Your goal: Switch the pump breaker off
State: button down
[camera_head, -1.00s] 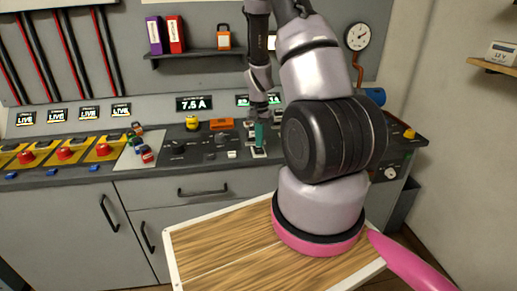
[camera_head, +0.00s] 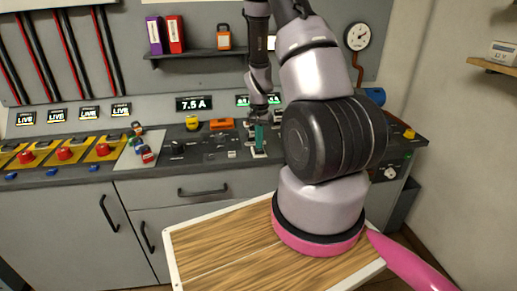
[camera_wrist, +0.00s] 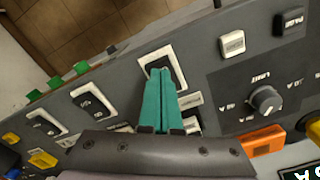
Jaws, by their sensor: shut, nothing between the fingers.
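My gripper (camera_wrist: 160,72) has teal fingers, shut and empty. In the wrist view its tips are over a dark rocker switch in a white frame (camera_wrist: 147,58) and hide part of it. They look close to or touching the rocker; I cannot tell which. In the head view my gripper (camera_head: 260,138) points down at this switch (camera_head: 260,154) near the console's front edge. Two similar rocker switches (camera_wrist: 91,101) (camera_wrist: 44,124) sit in a row beside it. Their small labels are unreadable, so I cannot tell which one is the pump breaker.
The grey console (camera_head: 75,178) also carries a round knob (camera_wrist: 265,100), a white button (camera_wrist: 232,43), an orange block (camera_wrist: 263,140) and green pieces (camera_wrist: 55,82) along its edge. Red buttons on yellow plates (camera_head: 66,153) are at the left. A wooden-topped table (camera_head: 215,250) stands in front.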

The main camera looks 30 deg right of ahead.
jog(key=shift+f, duration=0.6)
jog(key=shift+r, duration=3.55)
jog(key=s+a+r+n+t+y, duration=0.15)
jog(key=a+r, duration=0.25)
jog(key=r, duration=0.7)
jog(key=s+a+r+n+t, duration=0.1)
jog(key=s+a+r+t, duration=0.15)
jog(key=r, duration=0.75)
jog(key=s+a+r+n+t, duration=0.1)
jog(key=s+a+r, duration=0.2)
jog(key=s+r, duration=0.4)
jog(key=s+a+r+n+t, duration=0.1)
jog(key=s+a+r+t, duration=0.1)
jog(key=s+r, duration=0.4)
jog(key=s+a, duration=0.1)
jog(key=s, duration=0.1)
jog(key=shift+s+a+r, duration=0.3)
jog(key=shift+a+r, duration=0.05)
jog(key=shift+a, duration=0.05)
jog(key=shift+n+y, duration=0.25)
